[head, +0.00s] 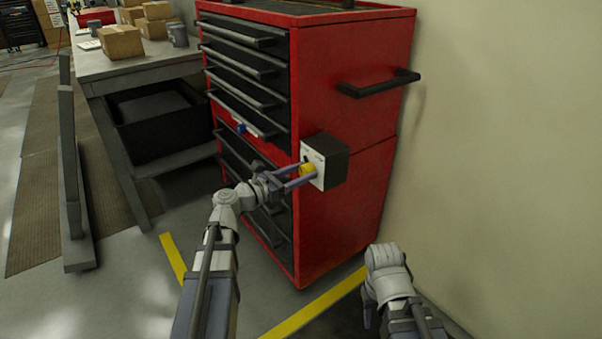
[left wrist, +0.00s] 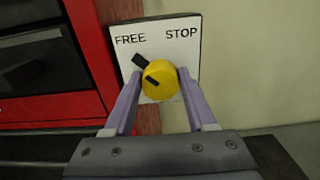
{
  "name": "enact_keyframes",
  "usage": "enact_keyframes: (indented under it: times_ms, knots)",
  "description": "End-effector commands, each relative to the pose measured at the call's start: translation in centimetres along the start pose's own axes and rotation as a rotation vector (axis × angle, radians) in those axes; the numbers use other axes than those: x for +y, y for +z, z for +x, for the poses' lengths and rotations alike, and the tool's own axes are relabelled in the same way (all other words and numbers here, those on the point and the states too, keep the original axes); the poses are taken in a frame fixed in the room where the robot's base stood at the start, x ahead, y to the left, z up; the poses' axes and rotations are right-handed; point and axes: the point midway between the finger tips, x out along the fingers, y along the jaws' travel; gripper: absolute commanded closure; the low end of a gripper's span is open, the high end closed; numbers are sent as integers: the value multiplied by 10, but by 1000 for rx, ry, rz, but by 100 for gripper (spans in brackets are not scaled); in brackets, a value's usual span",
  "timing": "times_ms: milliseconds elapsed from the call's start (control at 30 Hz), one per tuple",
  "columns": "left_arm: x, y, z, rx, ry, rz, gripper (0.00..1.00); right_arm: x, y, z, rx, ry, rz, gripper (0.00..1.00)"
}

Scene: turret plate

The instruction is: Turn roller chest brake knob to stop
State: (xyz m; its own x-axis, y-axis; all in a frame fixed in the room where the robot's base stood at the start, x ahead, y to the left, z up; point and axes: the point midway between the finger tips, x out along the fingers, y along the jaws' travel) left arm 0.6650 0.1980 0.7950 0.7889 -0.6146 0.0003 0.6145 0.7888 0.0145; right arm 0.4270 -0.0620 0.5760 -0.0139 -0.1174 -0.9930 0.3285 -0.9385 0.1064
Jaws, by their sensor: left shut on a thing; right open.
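The yellow brake knob (left wrist: 158,80) sits on a white plate (left wrist: 185,55) marked FREE at the left and STOP at the right. Its black pointer (left wrist: 140,61) points up and left, towards FREE. The knob also shows in the head view (head: 307,170), on the dark box (head: 334,160) on the side of the red roller chest (head: 345,225). My left gripper (head: 300,178) is shut on the knob, one finger on each side, as the left wrist view (left wrist: 160,82) shows. My right gripper (head: 385,262) is open, low beside the chest; its fingers are hard to make out.
A black side handle (head: 378,84) sticks out of the chest above the box. Drawer handles line its front. A pale wall (head: 510,150) stands close at the right. A workbench (head: 135,65) with cartons is at the left. A yellow line (head: 318,307) crosses the floor.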

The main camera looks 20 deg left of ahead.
Motion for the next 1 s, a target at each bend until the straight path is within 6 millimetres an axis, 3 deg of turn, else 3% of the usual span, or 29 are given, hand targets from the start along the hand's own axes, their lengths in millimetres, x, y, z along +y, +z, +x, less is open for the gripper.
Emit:
enact_keyframes:
  times_ms: [267, 1000]
  knots:
    - [-1, 0, 0, 1, -2, 115, 99, 0, 0, 0, 0, 0, 0, 50]
    - [2, 1, 0, -1, 5, 799, 99, 0, 0, 0, 0, 0, 0, 50]
